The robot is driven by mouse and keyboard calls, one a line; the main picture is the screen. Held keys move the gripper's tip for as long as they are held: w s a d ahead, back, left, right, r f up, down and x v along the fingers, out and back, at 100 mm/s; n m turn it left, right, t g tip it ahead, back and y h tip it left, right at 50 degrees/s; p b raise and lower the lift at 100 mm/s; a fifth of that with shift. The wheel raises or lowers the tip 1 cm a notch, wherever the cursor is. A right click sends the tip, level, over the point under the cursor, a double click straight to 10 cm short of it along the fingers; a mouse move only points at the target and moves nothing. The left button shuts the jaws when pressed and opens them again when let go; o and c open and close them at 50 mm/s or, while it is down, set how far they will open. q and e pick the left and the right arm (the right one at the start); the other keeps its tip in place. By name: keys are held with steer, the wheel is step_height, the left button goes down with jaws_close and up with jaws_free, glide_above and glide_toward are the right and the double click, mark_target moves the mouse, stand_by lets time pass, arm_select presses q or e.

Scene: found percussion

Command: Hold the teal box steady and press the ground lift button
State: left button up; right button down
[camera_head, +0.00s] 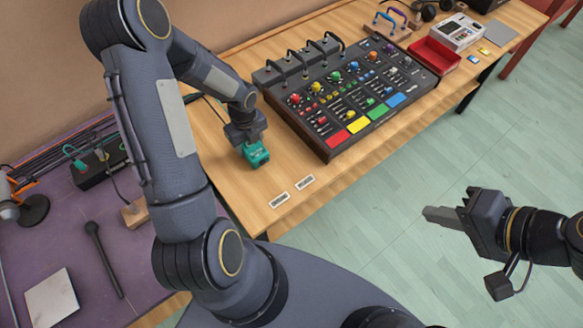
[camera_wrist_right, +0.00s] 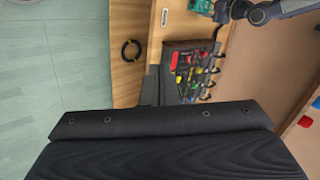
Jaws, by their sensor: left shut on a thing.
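The box also shows at the top of the right wrist view (camera_wrist_right: 258,16), beside my left arm. The ground lift button is too small or hidden to make out. My right gripper (camera_head: 441,215) is out over the floor at the right, well away from the box. Its fingers look closed together and empty.
A large mixer (camera_head: 350,88) with coloured knobs and pads stands right of the box. Two white labels (camera_head: 279,200) lie at the table's front edge. A red tray (camera_head: 434,56) is farther back. A purple table (camera_head: 85,290) with a black mallet (camera_head: 103,258) is at the left.

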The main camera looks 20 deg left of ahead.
mark_target(263, 163)
steer(key=w+a+f+m+g+y, duration=0.2)
steer(key=w+a+f+m+y, duration=0.15)
steer(key=a, duration=0.55)
steer(key=w+a+f+m+g+y, duration=0.25)
steer(key=w+a, duration=0.25)
steer(key=a, duration=0.4)
steer(key=a+f+m+t, duration=0.1)
steer(key=a+f+m, duration=0.2)
steer(key=f, duration=0.3)
steer(key=a+f+m, duration=0.3)
steer(key=a+f, duration=0.2)
steer(key=a+f+m+t, duration=0.1)
steer(key=a+f+m, duration=0.3)
steer(key=f, duration=0.2)
steer(key=shift+w+f+t, duration=0.3)
steer(key=shift+w+t, duration=0.05)
steer(key=shift+w, duration=0.05)
steer(key=x, duration=0.7)
steer(key=shift+a+f, duration=0.2)
steer(key=shift+a, duration=0.15)
steer(key=shift+v, duration=4.05)
steer(key=shift+f, duration=0.1)
